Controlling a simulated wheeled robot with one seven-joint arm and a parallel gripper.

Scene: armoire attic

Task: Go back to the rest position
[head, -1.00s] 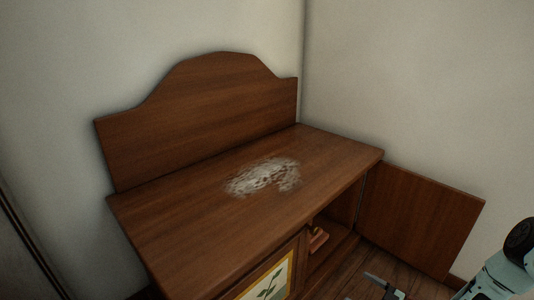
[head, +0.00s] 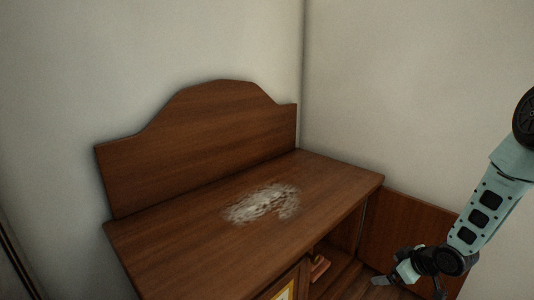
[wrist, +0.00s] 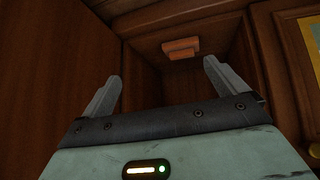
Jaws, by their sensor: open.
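My gripper (head: 384,281) is low at the right in the head view, in front of the open cabinet. In the wrist view my gripper (wrist: 163,70) has its two fingers spread wide, with nothing between them. Beyond the fingertips is the dark cabinet opening. My arm reaches down from the right edge of the head view.
A wooden cabinet (head: 190,252) stands in the corner, with a whitish patch (head: 262,203) on its top. Its right door (head: 405,232) is open, near my gripper. A small reddish-brown block (head: 319,266) is inside; it also shows in the wrist view (wrist: 181,48).

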